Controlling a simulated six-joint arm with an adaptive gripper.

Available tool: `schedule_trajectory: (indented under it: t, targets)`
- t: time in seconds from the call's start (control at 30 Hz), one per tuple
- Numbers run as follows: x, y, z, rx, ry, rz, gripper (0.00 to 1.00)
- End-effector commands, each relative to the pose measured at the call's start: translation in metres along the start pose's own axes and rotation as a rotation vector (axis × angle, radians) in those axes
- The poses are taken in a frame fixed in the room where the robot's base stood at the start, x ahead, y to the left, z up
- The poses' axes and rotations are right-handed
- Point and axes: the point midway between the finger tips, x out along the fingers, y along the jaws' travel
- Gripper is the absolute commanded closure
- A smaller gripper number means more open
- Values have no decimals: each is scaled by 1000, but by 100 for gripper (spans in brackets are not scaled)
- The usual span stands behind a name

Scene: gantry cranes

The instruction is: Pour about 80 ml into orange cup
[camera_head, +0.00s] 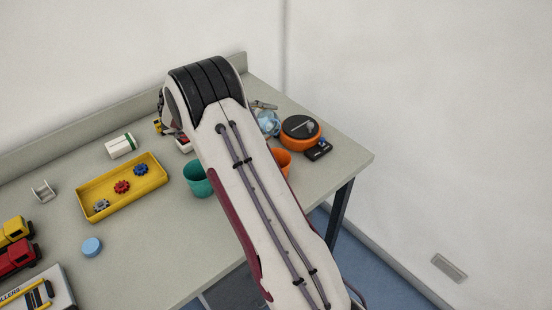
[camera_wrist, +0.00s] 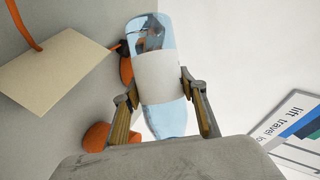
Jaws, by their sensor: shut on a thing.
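My gripper (camera_wrist: 158,84) is shut on a clear, light blue bottle (camera_wrist: 168,121) with a blank white label, a finger on each side. The bottle also shows in the head view (camera_head: 268,123), small and partly hidden behind my arm. Its contents and exact tilt are hard to tell. The orange cup (camera_head: 284,160) stands on the table just right of my arm, which covers part of it. An orange shape (camera_wrist: 97,136) at lower left in the wrist view may be this cup, partly hidden by my gripper. I cannot see any stream of liquid.
A teal cup (camera_head: 196,180) stands left of my arm. A round orange-and-black device (camera_head: 300,130) and a small black box (camera_head: 318,151) sit near the right table edge. A yellow tray (camera_head: 122,186) with gears lies left. A cream tag (camera_wrist: 55,62) and printed sign (camera_wrist: 294,132) flank the wrist view.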

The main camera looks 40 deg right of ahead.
Motion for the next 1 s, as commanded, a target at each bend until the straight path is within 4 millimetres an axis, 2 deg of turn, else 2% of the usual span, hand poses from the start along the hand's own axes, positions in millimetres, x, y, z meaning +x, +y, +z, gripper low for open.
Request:
schedule_trajectory:
  t: [0.57,1.0]
  targets:
    - [-6,-5,-10,-161,48,68,86]
    - [-16,-20,-23,-285,85,120,86]
